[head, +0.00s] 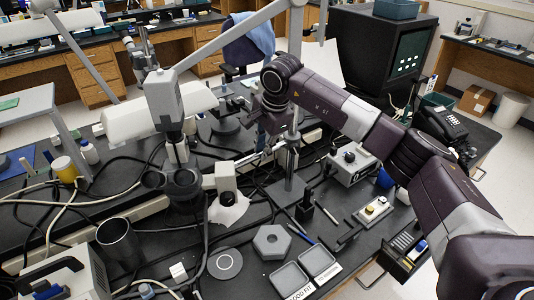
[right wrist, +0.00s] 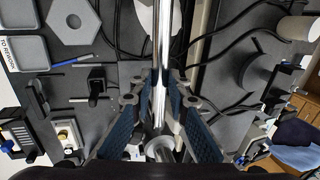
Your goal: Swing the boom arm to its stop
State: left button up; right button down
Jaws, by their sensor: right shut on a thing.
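A boom stand has an upright metal post (head: 294,150) on a dark square base plate (head: 287,192) near the middle of the bench. My right gripper (head: 264,122) is at the stand, beside the post's upper part; my own wrist partly hides its fingers. In the right wrist view the gripper (right wrist: 160,82) is shut on a shiny chrome bar (right wrist: 162,40), with a blue-padded finger on each side. The bar runs up the picture from between the fingertips. I cannot tell how far the boom arm is from its stop. My left gripper is not in view.
A grey hexagonal block (head: 271,242), two shallow grey trays (head: 318,260) and a dark metal cup (head: 118,242) lie toward the front. A white lamp head (head: 130,121) hangs left of the stand. Cables cross the bench. A control box (head: 350,163) stands to the right.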

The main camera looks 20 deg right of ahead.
jog(key=shift+w+a+r+m, duration=0.15)
jog(key=shift+w+m, duration=0.45)
jog(key=shift+w, duration=0.1)
jog(key=c, duration=1.8)
grip_release()
jog(key=shift+c, duration=0.2)
jog(key=v, duration=1.1)
jog(key=shift+a+r, duration=0.25)
jog(key=shift+r, duration=0.15)
jog(key=shift+s, duration=0.15)
